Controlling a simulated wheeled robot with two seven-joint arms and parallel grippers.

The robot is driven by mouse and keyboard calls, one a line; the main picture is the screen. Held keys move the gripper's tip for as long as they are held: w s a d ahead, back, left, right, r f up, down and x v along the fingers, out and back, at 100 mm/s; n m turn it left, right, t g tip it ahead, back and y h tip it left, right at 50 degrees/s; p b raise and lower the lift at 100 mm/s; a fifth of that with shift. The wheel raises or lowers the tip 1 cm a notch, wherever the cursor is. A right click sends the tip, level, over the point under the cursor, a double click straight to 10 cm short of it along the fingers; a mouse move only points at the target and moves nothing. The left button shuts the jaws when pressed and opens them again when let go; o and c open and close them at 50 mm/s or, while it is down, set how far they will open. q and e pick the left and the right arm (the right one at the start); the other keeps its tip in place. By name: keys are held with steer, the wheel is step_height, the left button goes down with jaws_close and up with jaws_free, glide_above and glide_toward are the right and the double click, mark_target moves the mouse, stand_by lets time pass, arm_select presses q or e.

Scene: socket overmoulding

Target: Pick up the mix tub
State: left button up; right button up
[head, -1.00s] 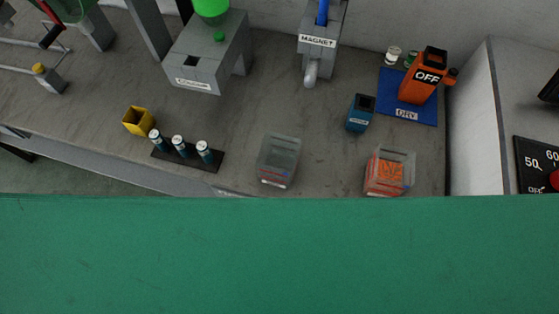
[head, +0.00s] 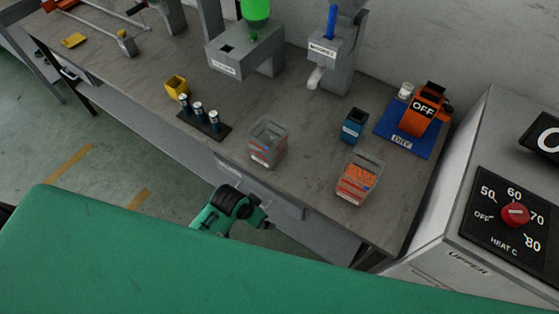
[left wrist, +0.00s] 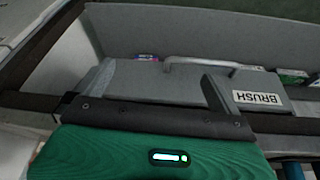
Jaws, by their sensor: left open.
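I cannot tell for certain which container is the mix tub, since the small labels are unreadable. A clear open tub (head: 267,143) stands at the front edge of the grey bench. A second clear tub (head: 358,178) with orange contents stands to its right, also near the front edge. A small dark blue open cup (head: 354,124) with a label stands behind them, and a small yellow cup (head: 177,86) stands at the left. A green and black part of one of my arms shows below the first clear tub, apart from it.
A dark rack (head: 204,124) with several small vials lies left of the clear tub. Behind stand a grey stand labelled MAGNET (head: 322,48) and an orange device marked OFF (head: 424,107) on a blue mat (head: 384,137).

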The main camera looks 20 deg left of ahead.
arm_select(q)
steer(key=w+d+r+m+g+h, duration=0.1)
steer(key=w+d+r+m, duration=0.3)
steer(key=r, duration=0.5)
steer(key=w+d+r+m, duration=0.2)
steer(key=d+r+m, duration=0.3)
steer(key=r, duration=0.5)
steer(key=w+a+r+m+g+y, duration=0.1)
steer(key=w+a+r+m+y, duration=0.1)
steer(key=w+a+r+m, duration=0.3)
steer(key=w+a+r+m+g+y, duration=0.1)
steer(key=w+a+r+m, duration=0.15)
steer(key=w+a, duration=0.35)
steer(key=f+p, duration=0.1)
steer(key=f, duration=0.3)
steer(key=d+f+p, duration=0.1)
steer(key=f, duration=0.3)
steer(key=w+f+p, duration=0.1)
steer(key=f+p, duration=0.1)
steer(key=f, duration=0.2)
steer(key=shift+w+d+f, duration=0.1)
steer(key=shift+d+f, duration=0.1)
steer(key=shift+f, duration=0.75)
steer(key=c, duration=0.9)
arm_select(e)
step_height(320, 180, up, 5)
steer(key=shift+w+a+f, duration=0.15)
steer(key=shift+f, duration=0.05)
